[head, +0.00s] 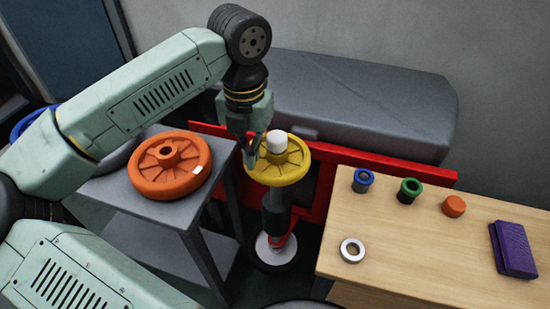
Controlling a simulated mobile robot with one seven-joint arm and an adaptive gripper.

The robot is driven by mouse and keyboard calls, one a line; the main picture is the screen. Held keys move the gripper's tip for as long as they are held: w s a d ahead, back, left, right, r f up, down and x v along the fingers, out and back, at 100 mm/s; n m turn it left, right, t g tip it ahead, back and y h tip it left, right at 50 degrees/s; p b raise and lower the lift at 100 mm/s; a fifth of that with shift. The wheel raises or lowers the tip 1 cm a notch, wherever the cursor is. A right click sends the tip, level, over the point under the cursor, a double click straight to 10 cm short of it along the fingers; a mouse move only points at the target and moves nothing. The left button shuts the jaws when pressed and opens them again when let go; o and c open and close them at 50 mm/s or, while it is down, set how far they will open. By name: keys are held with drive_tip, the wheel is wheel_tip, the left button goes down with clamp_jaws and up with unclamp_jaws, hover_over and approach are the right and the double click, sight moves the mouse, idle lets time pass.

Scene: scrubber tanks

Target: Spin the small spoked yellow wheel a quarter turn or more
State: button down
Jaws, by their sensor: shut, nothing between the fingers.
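The small spoked yellow wheel (284,170) lies flat on top of a dark upright post with a red clamp, in the middle of the head view. A white cap (277,141) sits at its hub. My gripper (252,163) points down at the wheel's left side, close to the rim and spokes. Its fingers look shut with nothing held. I cannot tell whether the fingertips touch the wheel. My gripper hides part of the wheel's left edge.
A larger orange wheel (170,166) lies on a grey stand (104,192) at left. A wooden table (400,245) at right holds a blue ring, a green ring, an orange cap, a metal ring and a purple cloth (513,249). A red beam (335,155) and a grey tank (360,105) stand behind.

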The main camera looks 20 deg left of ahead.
sight(271, 177)
drive_tip(key=shift+f+b, duration=0.85)
drive_tip(key=shift+s+d+r, duration=0.1)
drive_tip(key=shift+s+d, duration=0.35)
drive_tip(key=shift+d, duration=0.3)
drive_tip(key=shift+d+b, duration=0.1)
drive_tip(key=shift+b, duration=0.25)
drive_tip(key=shift+s+d+b, duration=0.2)
drive_tip(key=shift+d+b, duration=0.1)
drive_tip(key=shift+d, duration=0.4)
drive_tip(key=shift+d, duration=0.8)
